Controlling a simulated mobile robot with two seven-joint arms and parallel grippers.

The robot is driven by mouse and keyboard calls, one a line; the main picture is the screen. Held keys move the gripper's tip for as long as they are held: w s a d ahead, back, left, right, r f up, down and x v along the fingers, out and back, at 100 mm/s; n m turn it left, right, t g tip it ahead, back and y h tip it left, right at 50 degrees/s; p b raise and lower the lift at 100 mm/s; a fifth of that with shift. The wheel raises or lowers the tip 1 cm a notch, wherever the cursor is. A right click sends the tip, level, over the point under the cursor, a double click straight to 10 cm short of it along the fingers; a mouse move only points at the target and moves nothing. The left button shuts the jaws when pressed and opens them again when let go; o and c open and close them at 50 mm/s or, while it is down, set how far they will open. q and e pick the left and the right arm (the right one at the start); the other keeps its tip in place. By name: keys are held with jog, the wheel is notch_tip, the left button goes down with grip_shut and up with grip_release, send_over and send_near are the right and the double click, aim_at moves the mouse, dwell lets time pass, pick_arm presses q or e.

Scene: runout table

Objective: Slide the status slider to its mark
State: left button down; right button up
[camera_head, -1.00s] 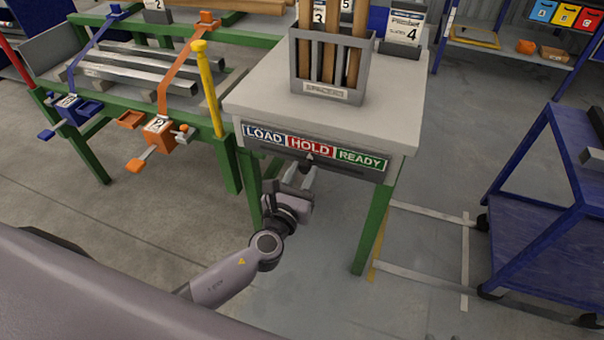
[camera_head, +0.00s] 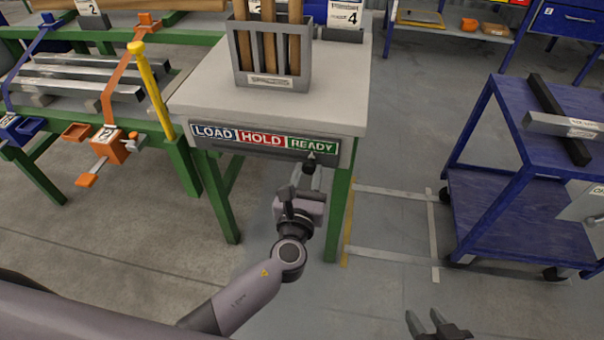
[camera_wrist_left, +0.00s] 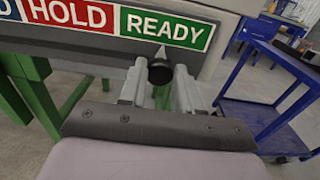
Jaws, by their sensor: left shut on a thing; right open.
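The status slider's track (camera_head: 225,142) runs along the table's front under a label strip reading LOAD, HOLD (camera_head: 261,139) and READY (camera_head: 311,146). The slider's dark knob (camera_head: 310,165) with its pale pointer is under READY. In the left wrist view the knob (camera_wrist_left: 160,71) is between the fingertips and the pointer tip overlaps the READY label (camera_wrist_left: 167,29). My left gripper (camera_head: 308,174) is shut on the knob. My right gripper (camera_head: 437,322) is open and empty at the bottom edge, low over the floor, away from the table.
A grey bin of wooden pieces (camera_head: 271,60) stands on the table (camera_head: 300,105). A blue cart (camera_head: 520,180) stands to the right. A green rack with metal bars and orange clamps (camera_head: 110,143) is at the left. The floor between table and cart is clear.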

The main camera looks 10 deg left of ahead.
pick_arm(q)
jog(key=shift+d, duration=0.3)
jog(key=c, duration=0.8)
grip_release()
jog(key=shift+h, duration=0.3)
pick_arm(e)
jog(key=shift+a, duration=0.15)
pick_arm(q)
jog(key=shift+s+a, duration=0.1)
jog(key=shift+a, duration=0.05)
pick_arm(e)
jog(key=shift+s, duration=0.1)
